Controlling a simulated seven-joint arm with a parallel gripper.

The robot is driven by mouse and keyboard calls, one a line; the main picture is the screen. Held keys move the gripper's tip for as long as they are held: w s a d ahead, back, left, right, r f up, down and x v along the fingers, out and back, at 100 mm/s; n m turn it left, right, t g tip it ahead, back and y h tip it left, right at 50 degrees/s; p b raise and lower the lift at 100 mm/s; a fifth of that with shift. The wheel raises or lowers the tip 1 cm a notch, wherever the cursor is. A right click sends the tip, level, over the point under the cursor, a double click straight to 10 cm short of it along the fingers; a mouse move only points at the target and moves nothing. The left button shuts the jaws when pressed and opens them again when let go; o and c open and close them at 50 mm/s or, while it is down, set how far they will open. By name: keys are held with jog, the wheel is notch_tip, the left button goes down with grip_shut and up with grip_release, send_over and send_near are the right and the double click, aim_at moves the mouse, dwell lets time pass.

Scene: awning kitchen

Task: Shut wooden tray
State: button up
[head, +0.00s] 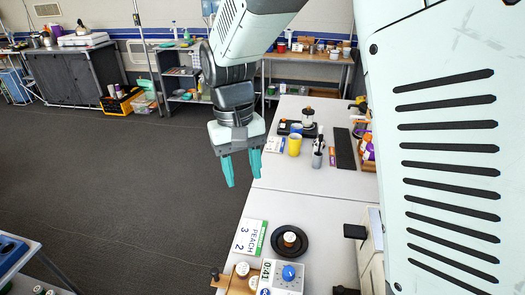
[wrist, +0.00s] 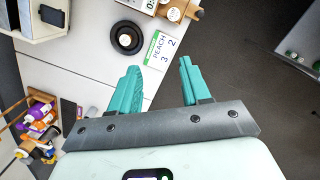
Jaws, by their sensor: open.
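A pale, box-like tray with a black handle, likely the wooden tray, stands on the white table at lower right in the head view (head: 371,243). My own arm hides part of it there. In the wrist view it shows at the top left (wrist: 20,42), its hollow inside visible and its black handle (wrist: 52,15) on the side facing the black round dish. My gripper (head: 243,178) is open and empty, its teal fingers pointing down near the table's left edge, well apart from the tray. The fingers also show spread in the wrist view (wrist: 160,66).
A black round dish with a jar (head: 289,240), a PEACH card (head: 249,238) and a white device with a blue dial (head: 282,276) lie at the near table end. Farther back are a yellow mug (head: 294,145) and a black slab (head: 344,149). Open floor lies left.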

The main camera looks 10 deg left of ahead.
aim_at(215, 271)
jog(key=s+a+f+n+g+h, duration=0.1)
jog(key=s+a+f, duration=0.1)
jog(key=a+f, duration=0.45)
jog(key=s+a+f+n+g+h, duration=0.1)
jog(key=s+a+f, duration=0.2)
jog(key=f, duration=0.6)
jog(key=x, duration=1.1)
jog(key=shift+a, duration=0.1)
jog(key=shift+r, duration=0.1)
grip_shut()
